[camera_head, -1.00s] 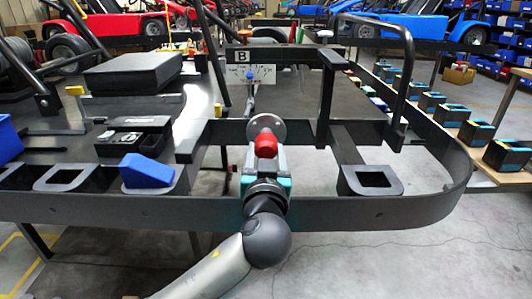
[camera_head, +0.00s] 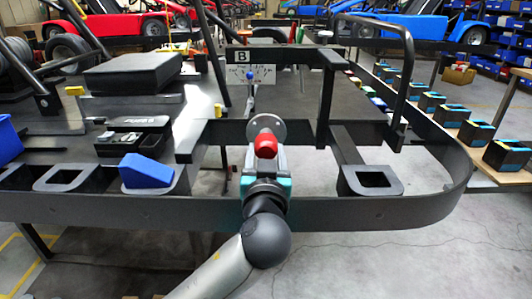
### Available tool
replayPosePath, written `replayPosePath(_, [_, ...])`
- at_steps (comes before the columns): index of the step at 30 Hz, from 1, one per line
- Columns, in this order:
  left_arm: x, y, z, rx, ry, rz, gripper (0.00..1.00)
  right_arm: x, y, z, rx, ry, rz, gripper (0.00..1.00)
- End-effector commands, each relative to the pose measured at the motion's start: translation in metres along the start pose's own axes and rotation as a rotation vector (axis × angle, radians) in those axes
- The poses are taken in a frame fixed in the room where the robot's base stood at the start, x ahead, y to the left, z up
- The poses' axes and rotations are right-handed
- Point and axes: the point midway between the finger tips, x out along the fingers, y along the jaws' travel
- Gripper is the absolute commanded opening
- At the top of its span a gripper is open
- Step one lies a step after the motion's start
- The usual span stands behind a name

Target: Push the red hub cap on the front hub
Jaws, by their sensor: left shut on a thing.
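The red hub cap (camera_head: 266,146) is at the tip of my left gripper (camera_head: 265,158), which is shut on it. The front hub (camera_head: 266,126) is a grey metal disc just behind and above the cap. From this angle the cap overlaps the disc's lower part, and I cannot tell whether the two touch. My left arm comes in from the bottom, and the gripper body hides part of the frame rail behind it. My right gripper is not in view.
A black kart frame (camera_head: 410,210) surrounds the hub. A blue wedge (camera_head: 146,171) sits on the rail to the left. A sign marked B (camera_head: 251,76) stands behind the hub. Several small black bins (camera_head: 507,154) line a bench at right.

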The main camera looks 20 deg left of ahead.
Motion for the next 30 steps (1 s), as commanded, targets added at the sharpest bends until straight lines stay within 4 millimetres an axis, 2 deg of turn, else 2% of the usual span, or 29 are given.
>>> replayPosePath(11, [0.001, 0.0, -0.001, -0.008, 0.001, 0.0, 0.04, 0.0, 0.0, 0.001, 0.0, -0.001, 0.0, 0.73])
replayPosePath(30, [0.016, 0.0, 0.0, -0.008, 0.001, -0.001, 0.04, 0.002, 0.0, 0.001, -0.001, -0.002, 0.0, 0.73])
